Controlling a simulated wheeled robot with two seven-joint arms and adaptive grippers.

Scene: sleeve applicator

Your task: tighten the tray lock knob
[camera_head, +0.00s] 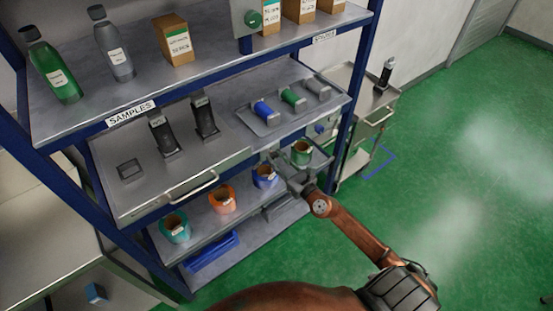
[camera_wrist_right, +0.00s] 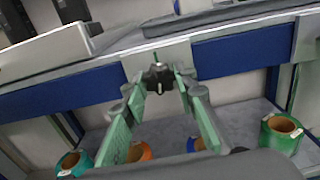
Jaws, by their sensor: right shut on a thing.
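My right gripper (camera_head: 283,165) reaches in at the lower shelf front. In the right wrist view the gripper (camera_wrist_right: 159,82) has its two green-padded fingers converging on a small dark knob (camera_wrist_right: 158,72). It is shut on this knob, which sits on a pale plate (camera_wrist_right: 160,58) at the blue shelf edge. The fingers partly cover the knob, and its turn position cannot be told. In the head view the gripper hides the knob. A pull-out tray (camera_head: 128,205) with a bar handle is left of the gripper. My left gripper is not in view.
Tape rolls stand on the lower shelf: teal (camera_head: 175,228), orange (camera_head: 222,200), blue (camera_head: 265,177) and green (camera_head: 301,153), the last two close to the gripper. A small tray (camera_head: 262,131) holds spools above. Green floor (camera_head: 450,200) is clear at right.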

